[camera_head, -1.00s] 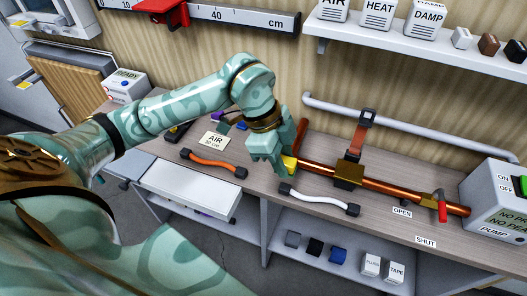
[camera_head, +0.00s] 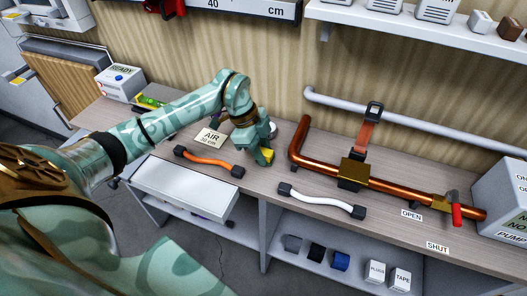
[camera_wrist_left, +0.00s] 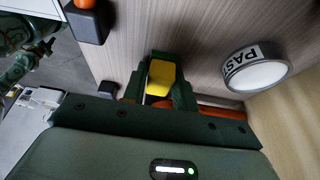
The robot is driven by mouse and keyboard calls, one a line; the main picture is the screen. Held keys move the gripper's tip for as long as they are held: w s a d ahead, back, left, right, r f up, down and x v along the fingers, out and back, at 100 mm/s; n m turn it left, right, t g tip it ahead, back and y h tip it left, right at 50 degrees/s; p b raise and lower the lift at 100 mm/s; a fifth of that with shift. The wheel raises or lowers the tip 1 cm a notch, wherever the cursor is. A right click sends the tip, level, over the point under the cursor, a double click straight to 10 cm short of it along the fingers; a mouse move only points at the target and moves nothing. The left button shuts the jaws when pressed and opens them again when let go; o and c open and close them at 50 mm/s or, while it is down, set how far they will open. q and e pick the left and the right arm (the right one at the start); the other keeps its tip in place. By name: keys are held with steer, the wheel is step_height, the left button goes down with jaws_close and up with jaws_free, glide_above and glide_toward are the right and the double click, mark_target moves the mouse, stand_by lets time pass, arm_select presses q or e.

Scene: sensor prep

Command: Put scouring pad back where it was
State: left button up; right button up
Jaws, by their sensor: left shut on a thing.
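A small yellow block, which I take to be the scouring pad (camera_head: 267,156), is between the fingers of my left gripper (camera_head: 260,155). The left wrist view shows the pad (camera_wrist_left: 160,77) clasped between the two dark green fingers of the gripper (camera_wrist_left: 162,85). The gripper holds it low over the bench, left of the bent end of the copper pipe (camera_head: 325,172) and apart from it. I cannot tell whether the pad touches the bench top. Part of the pad is hidden by the fingers. My right gripper is in neither view.
A round white tin (camera_wrist_left: 258,73) with partly readable lettering stands close to the gripper. An orange hose (camera_head: 208,162) and a white hose (camera_head: 320,201) lie along the bench front. The AIR card (camera_head: 209,138) is to the left. Bare bench lies between the gripper and the pipe.

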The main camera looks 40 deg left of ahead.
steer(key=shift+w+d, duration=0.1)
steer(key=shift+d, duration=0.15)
arm_select(q)
steer(key=o, duration=0.9)
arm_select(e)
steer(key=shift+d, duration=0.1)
arm_select(q)
steer(key=shift+p+v, duration=1.35)
steer(key=shift+v, duration=4.8)
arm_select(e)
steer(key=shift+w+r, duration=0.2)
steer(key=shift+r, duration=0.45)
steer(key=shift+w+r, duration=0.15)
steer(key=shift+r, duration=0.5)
arm_select(q)
steer(key=shift+s, duration=0.1)
